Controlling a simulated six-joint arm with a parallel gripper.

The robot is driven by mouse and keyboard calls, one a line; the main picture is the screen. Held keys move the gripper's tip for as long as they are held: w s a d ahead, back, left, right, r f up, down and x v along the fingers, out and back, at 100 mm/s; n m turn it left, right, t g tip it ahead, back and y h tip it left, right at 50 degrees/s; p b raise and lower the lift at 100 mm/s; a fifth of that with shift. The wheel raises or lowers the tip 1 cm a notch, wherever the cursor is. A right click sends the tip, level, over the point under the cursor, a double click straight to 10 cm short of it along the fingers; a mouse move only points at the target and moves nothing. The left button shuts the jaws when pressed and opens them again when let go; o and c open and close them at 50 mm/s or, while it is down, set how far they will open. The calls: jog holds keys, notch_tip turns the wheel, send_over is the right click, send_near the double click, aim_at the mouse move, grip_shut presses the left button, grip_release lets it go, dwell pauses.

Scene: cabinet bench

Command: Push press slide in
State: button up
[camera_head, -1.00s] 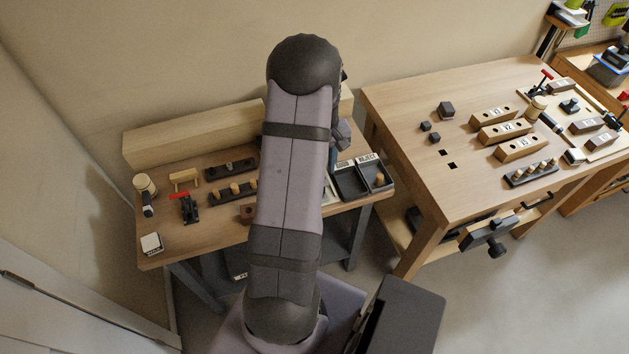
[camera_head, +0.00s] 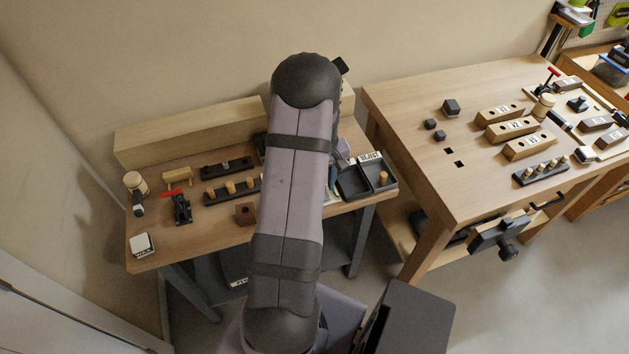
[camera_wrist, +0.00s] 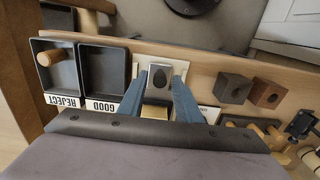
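In the wrist view, the two blue fingers of my gripper (camera_wrist: 165,88) reach up from the dark palm edge with a clear gap between them. A pale metal block with a dark oval on its face (camera_wrist: 158,83) shows between the fingertips; it appears to be part of the press, though I cannot tell whether the fingers touch it. A yellowish piece (camera_wrist: 154,112) lies closer to the palm, between the fingers. In the head view my arm hides the gripper and most of the press area.
The GOOD tray (camera_wrist: 104,72) and the REJECT tray (camera_wrist: 40,80), which holds a wooden peg (camera_wrist: 50,57), lie left of the fingers. A dark block (camera_wrist: 232,88) and a brown block (camera_wrist: 268,93) lie right. A red-handled clamp (camera_head: 181,207) stands at the bench's left.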

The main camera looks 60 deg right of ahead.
jog(key=c, duration=0.7)
jog(key=shift+w+d, duration=1.25)
jog(key=shift+w, duration=0.05)
jog(key=shift+w+d+t+h+b, duration=0.4)
jog(key=shift+w+d+b, duration=0.3)
jog(key=shift+w+d, duration=0.55)
